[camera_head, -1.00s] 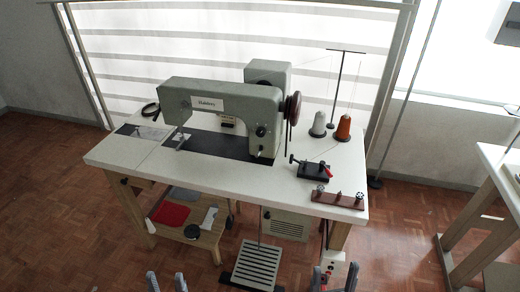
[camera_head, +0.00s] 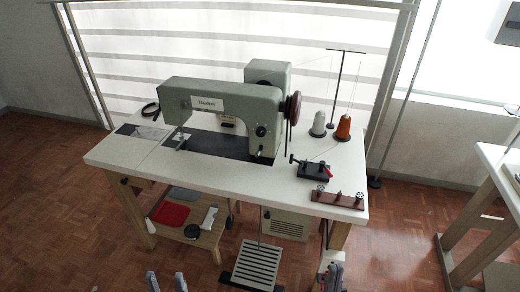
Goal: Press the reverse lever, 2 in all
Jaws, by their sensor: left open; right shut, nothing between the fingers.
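The grey-green sewing machine (camera_head: 222,104) stands on the white table. On its right pillar, below a dark round dial (camera_head: 261,131), is a small lever with a pale tip (camera_head: 261,150), which looks like the reverse lever; it is too small to tell its exact position. My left gripper (camera_head: 167,281) is open and empty at the bottom edge, low in front of the table. My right gripper (camera_head: 334,277) is shut and empty at the bottom edge, in front of the table's right part. Both are well apart from the machine.
The white table (camera_head: 228,178) has a clear front strip. A bobbin winder (camera_head: 313,171) and a brown rack (camera_head: 338,200) stand at its right. A white cone (camera_head: 318,125) and an orange cone (camera_head: 343,128) stand behind. A pedal (camera_head: 257,264) and lower shelf (camera_head: 172,232) are below.

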